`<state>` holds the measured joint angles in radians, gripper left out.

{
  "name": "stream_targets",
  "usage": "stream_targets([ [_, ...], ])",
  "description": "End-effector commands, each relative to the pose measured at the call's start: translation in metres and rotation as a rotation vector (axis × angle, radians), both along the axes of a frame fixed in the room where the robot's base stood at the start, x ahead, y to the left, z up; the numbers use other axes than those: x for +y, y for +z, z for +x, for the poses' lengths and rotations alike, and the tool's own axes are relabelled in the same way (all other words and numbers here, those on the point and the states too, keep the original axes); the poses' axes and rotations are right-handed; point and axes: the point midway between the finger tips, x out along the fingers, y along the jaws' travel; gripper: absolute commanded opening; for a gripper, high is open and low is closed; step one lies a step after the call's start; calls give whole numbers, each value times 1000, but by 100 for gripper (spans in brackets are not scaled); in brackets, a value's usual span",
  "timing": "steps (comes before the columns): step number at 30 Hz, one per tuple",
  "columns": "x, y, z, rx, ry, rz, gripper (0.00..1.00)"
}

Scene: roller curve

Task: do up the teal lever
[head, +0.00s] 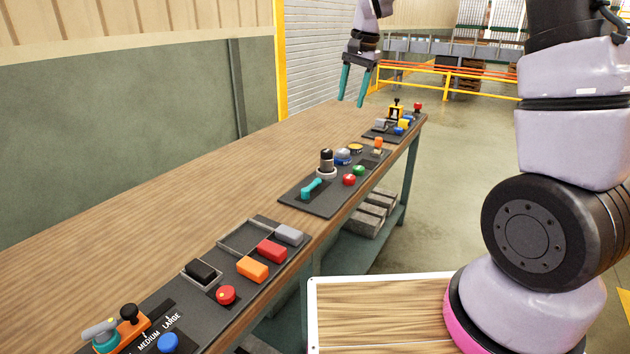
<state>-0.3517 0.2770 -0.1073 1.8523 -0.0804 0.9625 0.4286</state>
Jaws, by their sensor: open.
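A teal lever (312,188) lies on the dark middle panel (323,207) on the wooden bench. It appears tilted low, with its raised end toward the upper right; its exact position is hard to tell at this size. My gripper (352,98) hangs at the top centre of the head view with its two teal fingers pointing down and apart. It is open and empty, beyond the teal lever and clear of it.
Beside the teal lever stand a black-and-silver knob (326,163), a red button (349,180) and a green button (359,170). A nearer panel carries orange (252,269) and red blocks (272,250). The bench's left side (150,215) is bare, by a green wall.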

Motion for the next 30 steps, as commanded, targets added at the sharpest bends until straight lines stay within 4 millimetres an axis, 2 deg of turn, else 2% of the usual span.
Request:
stream_targets([
  [1,16,-28,15,36,-2,-20,55],
  [3,35,-61,31,71,-12,-44,55],
  [6,58,-106,46,113,-25,-78,55],
  [10,79,-151,56,147,-36,-115,55],
  [12,86,-167,59,158,-42,-128,55],
  [16,92,-184,61,168,-45,-141,55],
  [20,93,-198,61,170,-47,-143,55],
  [30,92,-261,61,170,-46,-143,55],
])
